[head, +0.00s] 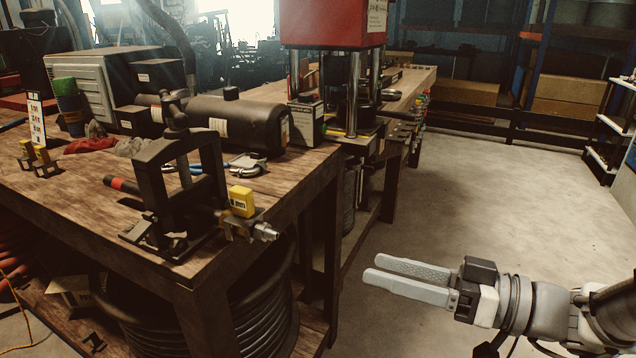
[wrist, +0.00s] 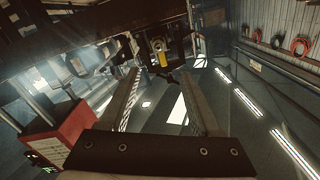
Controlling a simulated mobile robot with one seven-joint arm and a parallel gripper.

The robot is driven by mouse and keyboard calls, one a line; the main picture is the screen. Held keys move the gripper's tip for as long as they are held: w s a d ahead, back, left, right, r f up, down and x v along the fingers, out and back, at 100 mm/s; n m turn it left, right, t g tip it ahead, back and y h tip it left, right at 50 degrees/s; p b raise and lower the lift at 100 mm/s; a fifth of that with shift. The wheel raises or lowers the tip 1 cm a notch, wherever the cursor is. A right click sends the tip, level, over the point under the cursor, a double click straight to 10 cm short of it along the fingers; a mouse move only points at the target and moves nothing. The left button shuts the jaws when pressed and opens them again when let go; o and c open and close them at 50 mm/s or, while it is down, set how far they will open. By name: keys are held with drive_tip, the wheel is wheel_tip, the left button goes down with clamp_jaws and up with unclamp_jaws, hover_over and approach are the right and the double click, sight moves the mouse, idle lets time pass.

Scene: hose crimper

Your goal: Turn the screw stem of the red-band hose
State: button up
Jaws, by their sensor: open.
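The red-band hose (head: 125,187) is black with a red band near its left end. It runs into a black upright clamp frame (head: 150,190) at the bench's front corner. A silver screw stem (head: 265,232) sticks out to the right, past a yellow tag block (head: 241,200). In the wrist view, which looks turned over, the round stem end (wrist: 158,44) faces me beside the yellow tag (wrist: 163,60). My gripper (head: 374,268) is open and empty. It is off the bench, to the right of and apart from the stem, fingers pointing toward the bench.
The wooden bench (head: 75,190) ends just right of the clamp. A black cylinder (head: 235,122) lies behind it, and a red-topped press (head: 333,25) stands farther back. A hose coil (head: 250,310) sits below. The floor (head: 480,190) around my gripper is clear.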

drive_tip(key=p, duration=0.1)
approach(277, 236)
drive_tip(key=x, duration=1)
clamp_jaws()
